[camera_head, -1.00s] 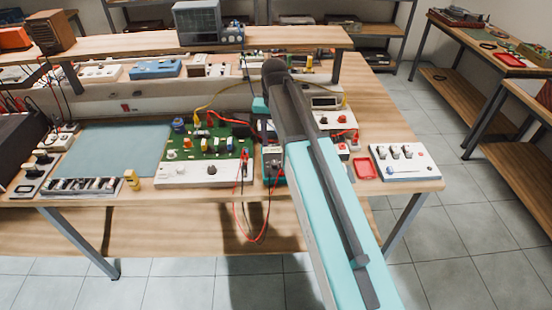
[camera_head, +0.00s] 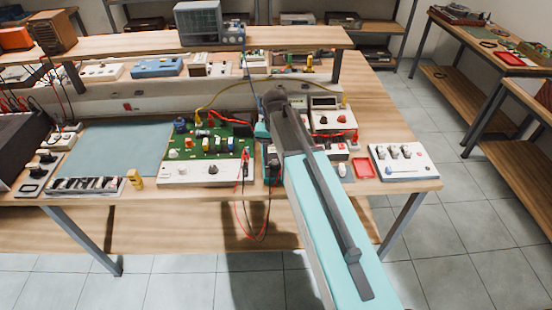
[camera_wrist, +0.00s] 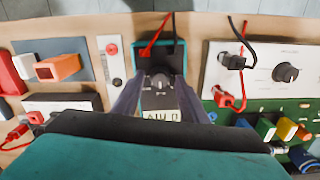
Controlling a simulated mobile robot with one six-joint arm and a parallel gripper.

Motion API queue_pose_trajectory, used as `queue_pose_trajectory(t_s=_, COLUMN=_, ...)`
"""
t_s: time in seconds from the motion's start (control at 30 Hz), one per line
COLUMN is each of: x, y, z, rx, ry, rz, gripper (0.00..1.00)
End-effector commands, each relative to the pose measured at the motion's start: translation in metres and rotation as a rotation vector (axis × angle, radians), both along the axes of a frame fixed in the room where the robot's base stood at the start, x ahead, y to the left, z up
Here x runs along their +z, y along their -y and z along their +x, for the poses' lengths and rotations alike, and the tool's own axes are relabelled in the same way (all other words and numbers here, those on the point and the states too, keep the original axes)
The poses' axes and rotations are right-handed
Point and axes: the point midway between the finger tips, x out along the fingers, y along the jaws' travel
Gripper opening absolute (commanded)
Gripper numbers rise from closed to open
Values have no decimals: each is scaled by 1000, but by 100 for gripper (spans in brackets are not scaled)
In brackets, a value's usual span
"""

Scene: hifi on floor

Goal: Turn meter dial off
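The meter (camera_wrist: 172,48) has a dark face in a teal case, with a round dark dial (camera_wrist: 159,81) and a grey display (camera_wrist: 160,115) showing digits. My gripper (camera_wrist: 159,76) is open, with one finger on each side of the dial; I see no clear contact. The dial's pointer setting is too small to read. Red and black leads plug into the end of the meter. In the head view the meter (camera_head: 272,172) stands on the bench beside the green circuit board, partly hidden by my arm.
A green circuit board (camera_head: 208,147) with a white front panel and knob sits left of the meter. A red tray (camera_head: 367,168) and a white switch panel (camera_head: 405,160) lie to the right. Loose leads hang over the bench's front edge. A raised shelf (camera_head: 190,47) runs behind.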

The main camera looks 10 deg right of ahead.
Motion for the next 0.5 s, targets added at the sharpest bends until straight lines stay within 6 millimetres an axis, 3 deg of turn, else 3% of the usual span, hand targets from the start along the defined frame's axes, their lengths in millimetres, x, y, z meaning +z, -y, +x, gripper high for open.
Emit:
queue_pose_trajectory(t_s=0.43, x=-5, y=1, z=0, rx=-1, ry=0, rz=0, gripper=39)
queue_pose_trajectory(t_s=0.5, x=-5, y=1, z=0, rx=-1, ry=0, rz=0, gripper=28)
